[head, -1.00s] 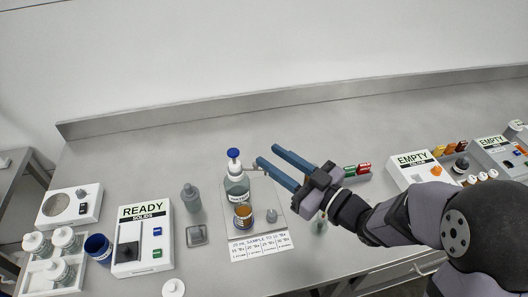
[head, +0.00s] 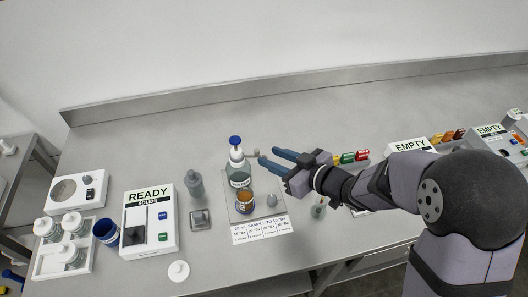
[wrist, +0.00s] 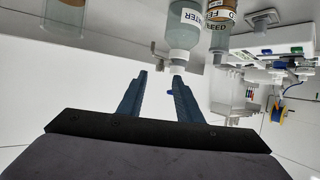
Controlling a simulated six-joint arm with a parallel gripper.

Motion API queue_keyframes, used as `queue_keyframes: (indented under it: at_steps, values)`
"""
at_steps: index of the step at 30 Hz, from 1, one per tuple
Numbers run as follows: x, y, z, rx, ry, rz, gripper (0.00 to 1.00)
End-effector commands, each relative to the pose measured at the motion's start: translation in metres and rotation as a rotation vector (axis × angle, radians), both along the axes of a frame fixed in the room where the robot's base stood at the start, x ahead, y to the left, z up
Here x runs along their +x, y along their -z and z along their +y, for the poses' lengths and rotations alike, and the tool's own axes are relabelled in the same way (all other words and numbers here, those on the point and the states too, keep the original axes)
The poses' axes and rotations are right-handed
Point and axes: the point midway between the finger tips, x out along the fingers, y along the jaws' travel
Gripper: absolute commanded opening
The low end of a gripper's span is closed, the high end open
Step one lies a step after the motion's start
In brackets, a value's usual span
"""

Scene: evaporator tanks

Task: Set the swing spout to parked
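A dosing bottle (head: 240,181) with a blue cap and white neck stands on a grey plate at mid-table. A thin arm with a small grey knob (head: 256,153), which looks like the swing spout, sits beside the bottle's neck on its right; the knob also shows in the wrist view (wrist: 153,47). My gripper (head: 268,157) is open and empty, with its blue fingertips just right of the knob. In the wrist view my gripper (wrist: 160,75) has the white neck close to its right fingertip; I cannot tell whether they touch.
A jar with a brown label (head: 245,203) stands in front of the bottle. A grey bottle (head: 194,183) and a READY box (head: 149,225) are to the left. A label card (head: 261,229) lies in front. Red and green blocks (head: 354,157) are behind my wrist.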

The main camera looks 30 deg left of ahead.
Motion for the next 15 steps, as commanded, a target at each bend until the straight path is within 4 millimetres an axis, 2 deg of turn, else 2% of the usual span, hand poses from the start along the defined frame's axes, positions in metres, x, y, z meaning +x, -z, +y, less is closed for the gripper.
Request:
queue_keyframes:
  at_steps: [7,15]
  values:
    - [0.006,0.010,0.027,-0.001,-0.001,0.001,0.32]
    - [0.009,0.016,0.038,0.000,0.000,-0.001,0.32]
